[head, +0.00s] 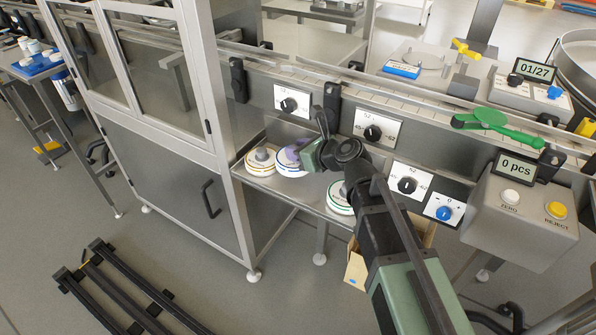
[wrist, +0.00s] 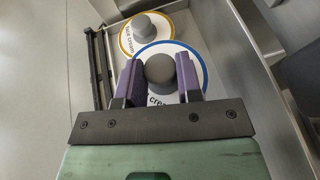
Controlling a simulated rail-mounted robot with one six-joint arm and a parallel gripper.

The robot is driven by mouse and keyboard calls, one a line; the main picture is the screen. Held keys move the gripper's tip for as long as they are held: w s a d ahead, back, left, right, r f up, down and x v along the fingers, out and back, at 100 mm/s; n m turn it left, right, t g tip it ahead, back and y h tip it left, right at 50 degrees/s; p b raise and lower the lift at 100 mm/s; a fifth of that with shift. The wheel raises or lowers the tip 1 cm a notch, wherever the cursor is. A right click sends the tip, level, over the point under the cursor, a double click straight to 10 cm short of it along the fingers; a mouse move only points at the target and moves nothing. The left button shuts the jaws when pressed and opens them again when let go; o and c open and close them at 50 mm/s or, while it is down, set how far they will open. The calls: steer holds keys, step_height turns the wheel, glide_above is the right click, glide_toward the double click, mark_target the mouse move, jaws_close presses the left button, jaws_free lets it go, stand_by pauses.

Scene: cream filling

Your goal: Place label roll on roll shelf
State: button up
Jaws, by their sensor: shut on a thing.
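A white label roll with a blue rim (head: 291,168) rests on, or very close to, the metal roll shelf (head: 314,195). My gripper (head: 290,154) is shut on its grey core knob (wrist: 160,68), with a purple pad on each side. The same blue-rimmed roll (wrist: 190,90) shows in the wrist view, its lower part hidden by my gripper. A yellow-rimmed roll (head: 261,161) is just left of it and also shows in the wrist view (wrist: 146,34). A green-rimmed roll (head: 339,196) is to the right on the shelf, partly hidden by my arm.
Black dials on white plates (head: 291,103) are on the panel above the shelf. A grey cabinet (head: 170,165) stands at the left. A cardboard box (head: 357,268) is below the shelf. A grey box with buttons (head: 520,215) is at the right.

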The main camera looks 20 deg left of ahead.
step_height(320, 180, down, 4)
steer(key=b, duration=0.3)
steer(key=shift+f+b, duration=0.2)
steer(key=shift+b, duration=0.15)
steer(key=shift+r, duration=0.25)
steer(key=shift+f, duration=0.15)
steer(key=o, duration=0.5)
steer(key=shift+f, duration=0.1)
steer(key=o, duration=0.5)
